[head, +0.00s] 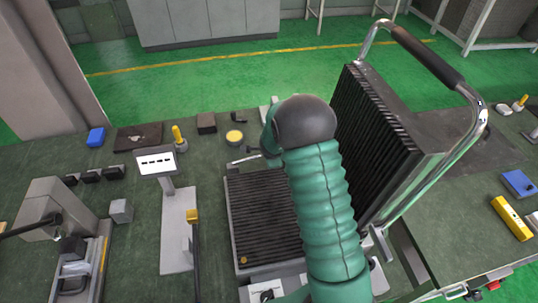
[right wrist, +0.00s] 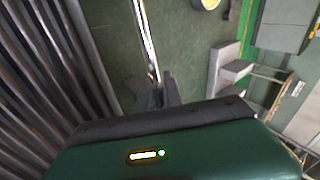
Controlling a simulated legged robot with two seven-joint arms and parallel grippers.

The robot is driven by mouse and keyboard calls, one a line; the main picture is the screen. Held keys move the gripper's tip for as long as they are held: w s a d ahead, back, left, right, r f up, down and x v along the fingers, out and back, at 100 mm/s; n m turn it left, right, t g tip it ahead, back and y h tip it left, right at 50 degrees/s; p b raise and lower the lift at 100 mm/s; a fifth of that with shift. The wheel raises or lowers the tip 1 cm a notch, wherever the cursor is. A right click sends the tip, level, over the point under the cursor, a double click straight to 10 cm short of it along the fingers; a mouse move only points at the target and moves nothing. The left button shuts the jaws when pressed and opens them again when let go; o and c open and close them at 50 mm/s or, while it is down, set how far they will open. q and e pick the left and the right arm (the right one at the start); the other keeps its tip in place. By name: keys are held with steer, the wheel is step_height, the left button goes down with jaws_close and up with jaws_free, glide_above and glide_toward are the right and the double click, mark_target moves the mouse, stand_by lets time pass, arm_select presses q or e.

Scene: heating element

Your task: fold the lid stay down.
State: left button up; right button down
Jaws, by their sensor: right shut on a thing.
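The press (head: 262,215) has a ribbed lower plate, and its ribbed lid (head: 370,140) stands raised on the right, with a black-gripped handle (head: 428,55) at its top. The lid stay, a thin shiny metal rod (right wrist: 147,45), runs down between the fingers of my right gripper (right wrist: 157,95) in the right wrist view. My right gripper is shut on this rod. In the head view my green arm and dark wrist hide most of the gripper. A short bit of metal rod (head: 245,160) shows at the plate's back left edge. My left gripper is out of view.
A yellow level (head: 512,220) and a blue box (head: 519,183) lie to the right.

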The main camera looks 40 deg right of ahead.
steer(key=shift+w+a+f+m+t+y+b, duration=0.1)
steer(key=shift+f+m+t+y+b, duration=0.4)
steer(key=shift+f+b, duration=0.55)
steer(key=shift+r, duration=0.15)
steer(key=shift+w, duration=0.1)
steer(key=c, duration=1.8)
jaws_free()
steer(key=o, duration=0.3)
steer(key=p+v, duration=0.6)
steer(key=v, duration=1)
steer(key=shift+r+p, duration=0.35)
steer(key=shift+p, duration=0.05)
